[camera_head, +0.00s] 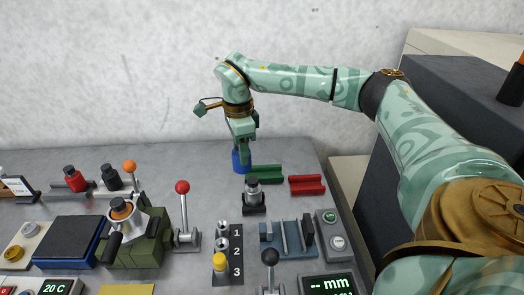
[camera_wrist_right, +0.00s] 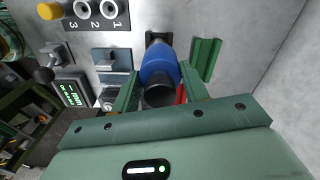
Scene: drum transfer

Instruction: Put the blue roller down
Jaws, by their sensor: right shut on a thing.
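My right gripper (camera_head: 243,154) reaches down over the back of the grey bench. It is shut on the blue roller (camera_head: 241,162), left of the green cradle. In the right wrist view the blue roller (camera_wrist_right: 158,66) sits between the two green fingers (camera_wrist_right: 160,88), its dark end toward the camera. Whether its far end touches the bench cannot be told. The green cradle (camera_head: 266,173) and the red cradle (camera_head: 306,184) lie to its right. No blue cradle can be made out. My left gripper is not in view.
A black fixture with a grey cylinder (camera_head: 254,195) stands in front of the roller. A red-knobbed lever (camera_head: 183,205) stands to the left, and a slotted blue-grey rack (camera_head: 287,240) at the front right. The back bench left of the roller is mostly clear. The wall (camera_head: 110,80) is behind.

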